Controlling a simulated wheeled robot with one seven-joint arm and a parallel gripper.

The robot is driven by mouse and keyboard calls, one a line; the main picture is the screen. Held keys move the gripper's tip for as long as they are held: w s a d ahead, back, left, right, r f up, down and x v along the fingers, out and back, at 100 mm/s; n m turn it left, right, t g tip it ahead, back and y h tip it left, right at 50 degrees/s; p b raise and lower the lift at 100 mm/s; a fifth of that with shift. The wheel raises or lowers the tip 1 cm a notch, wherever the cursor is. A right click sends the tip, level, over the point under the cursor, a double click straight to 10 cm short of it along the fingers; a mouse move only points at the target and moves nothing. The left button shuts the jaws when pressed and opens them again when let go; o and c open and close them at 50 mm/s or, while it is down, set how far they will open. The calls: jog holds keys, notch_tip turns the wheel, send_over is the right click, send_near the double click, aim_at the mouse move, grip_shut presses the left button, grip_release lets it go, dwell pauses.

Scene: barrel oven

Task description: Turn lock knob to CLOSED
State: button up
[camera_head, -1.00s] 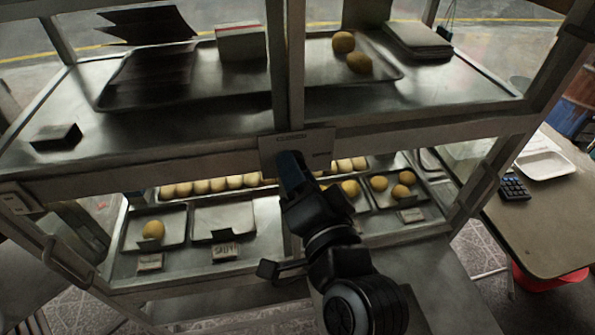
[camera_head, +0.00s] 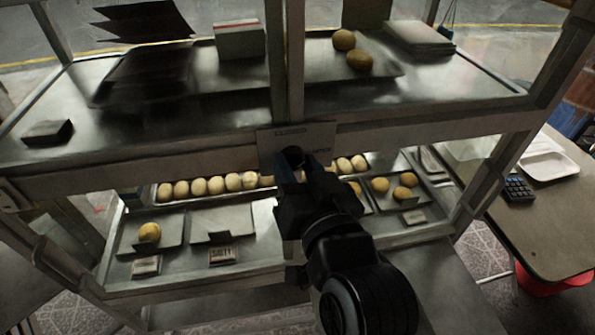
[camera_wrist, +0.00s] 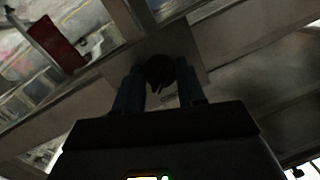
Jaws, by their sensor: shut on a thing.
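The lock knob (camera_head: 293,155) is a small dark round knob on a pale metal plate (camera_head: 318,134) at the middle of the cabinet's crossbar. The plate has faint lettering at its top, too blurred to read surely, and what looks like OPEN at its right. My gripper (camera_head: 301,165) reaches up to the plate with its blue fingers on either side of the knob. In the wrist view the knob (camera_wrist: 160,72) sits between the two fingertips, with a small pointer toward the lower middle. My gripper is shut on the knob. The fingers hide part of it.
The glass-sided cabinet holds trays of round buns (camera_head: 232,182) below the crossbar. Its upper shelf (camera_head: 210,112) carries a white box (camera_head: 240,41) and more buns. A table (camera_head: 545,215) with a calculator (camera_head: 517,189) and white tray (camera_head: 549,164) stands at the right.

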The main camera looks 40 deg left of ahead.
jog(key=n+h+b, duration=0.1)
jog(key=n, duration=0.4)
jog(key=shift+n+t+h+b, duration=0.35)
jog(key=shift+n+t, duration=0.15)
jog(key=shift+n, duration=1.5)
jog(key=shift+r, duration=0.1)
jog(key=o, duration=1.1)
jog(key=shift+c, duration=0.2)
jog(key=b+v, duration=0.1)
jog(key=v, duration=0.6)
jog(key=shift+s+d, duration=0.25)
jog(key=shift+d, duration=0.05)
